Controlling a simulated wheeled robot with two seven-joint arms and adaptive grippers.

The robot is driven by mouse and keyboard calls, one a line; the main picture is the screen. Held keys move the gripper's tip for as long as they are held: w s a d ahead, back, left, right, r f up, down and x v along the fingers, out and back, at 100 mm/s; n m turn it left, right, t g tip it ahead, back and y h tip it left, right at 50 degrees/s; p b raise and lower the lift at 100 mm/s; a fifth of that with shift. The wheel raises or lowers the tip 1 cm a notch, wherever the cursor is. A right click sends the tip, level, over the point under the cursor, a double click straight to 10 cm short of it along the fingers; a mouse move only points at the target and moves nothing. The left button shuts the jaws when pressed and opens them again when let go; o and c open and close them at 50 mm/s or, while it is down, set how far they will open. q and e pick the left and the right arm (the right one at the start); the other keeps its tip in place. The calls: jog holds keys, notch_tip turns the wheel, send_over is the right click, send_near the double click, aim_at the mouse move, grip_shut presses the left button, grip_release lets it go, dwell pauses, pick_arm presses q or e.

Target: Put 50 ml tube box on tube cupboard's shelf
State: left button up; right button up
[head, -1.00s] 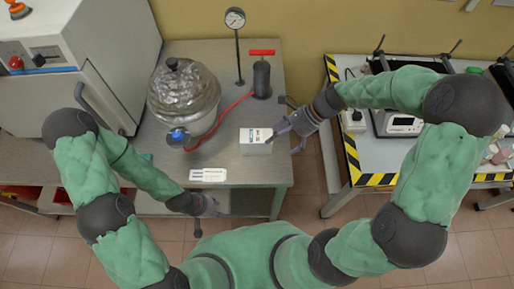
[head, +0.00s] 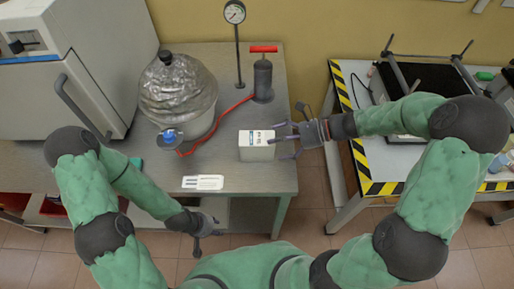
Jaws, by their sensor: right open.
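A white box with a blue-and-white label (head: 256,146), which looks like the 50 ml tube box, stands on the metal table (head: 270,180) near its right edge. My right gripper (head: 283,140) is open at the right side of the box, its fingers pointing left at it; I cannot tell whether they touch it. My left gripper (head: 208,226) hangs low in front of the table's front edge, away from the box; its finger opening is too small to tell. I cannot make out the tube cupboard's shelf in this view.
A foil-covered round vessel (head: 178,92) stands left of the box. A red hose leads to a black pump with a red handle (head: 263,75). A gauge stand (head: 236,40) is behind. A white card (head: 203,182) lies at the front. A striped-edge table (head: 375,187) stands right.

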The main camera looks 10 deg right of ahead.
aim_at(261, 148)
jog(key=b+x, duration=0.2)
jog(key=x, duration=0.1)
jog(key=b+x, duration=0.1)
jog(key=x, duration=0.1)
jog(key=shift+s+f, duration=0.25)
jog(key=shift+s, duration=0.05)
jog(key=shift+a, duration=0.2)
jog(key=shift+c, duration=0.3)
jog(key=c, duration=1.3)
jog(key=shift+r, duration=0.1)
